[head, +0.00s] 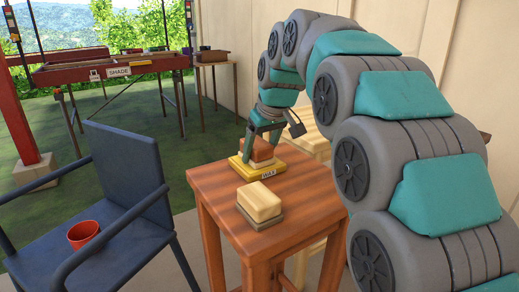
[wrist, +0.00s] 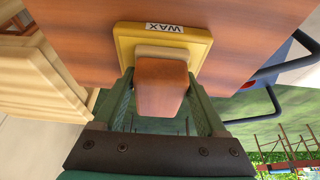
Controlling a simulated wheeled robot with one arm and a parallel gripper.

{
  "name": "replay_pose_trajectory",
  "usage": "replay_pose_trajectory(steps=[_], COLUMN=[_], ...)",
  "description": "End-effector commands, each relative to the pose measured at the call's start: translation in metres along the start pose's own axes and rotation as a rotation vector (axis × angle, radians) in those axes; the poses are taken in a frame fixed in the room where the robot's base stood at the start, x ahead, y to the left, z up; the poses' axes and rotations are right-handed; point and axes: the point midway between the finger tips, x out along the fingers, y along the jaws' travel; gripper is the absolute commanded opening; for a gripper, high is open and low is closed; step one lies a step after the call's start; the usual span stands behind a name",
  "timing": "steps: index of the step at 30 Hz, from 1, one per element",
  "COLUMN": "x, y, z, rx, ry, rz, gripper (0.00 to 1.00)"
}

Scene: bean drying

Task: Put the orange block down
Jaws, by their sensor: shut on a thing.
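The orange block (wrist: 160,88) is between the two green fingers of my gripper (wrist: 160,76), which is shut on it. A tan layer (wrist: 161,52) shows at its far end in the wrist view. In the head view the orange block (head: 262,150) is upright over the yellow tray (head: 246,170) labelled WAX, at the table's far end. The tray (wrist: 124,45) also shows behind the block in the wrist view. The block looks on or just above the tray; I cannot tell if they touch.
A cream block (head: 260,201) on a grey base sits at the near part of the wooden table (head: 222,196). A blue chair (head: 128,178) with a red cup (head: 84,234) stands left. A pale wooden stool or bench (head: 310,147) is behind the table. Bare tabletop lies between tray and cream block.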

Motion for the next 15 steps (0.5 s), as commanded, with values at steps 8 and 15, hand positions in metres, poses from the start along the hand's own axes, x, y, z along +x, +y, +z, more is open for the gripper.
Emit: replay_pose_trajectory(steps=[8,15], x=[0.0014,0.0017], y=[0.0,0.0001], z=[0.0004,0.0005], rx=[0.0,0.0], ry=[0.001,0.002], rz=[0.0,0.001], gripper=[0.14,0.95])
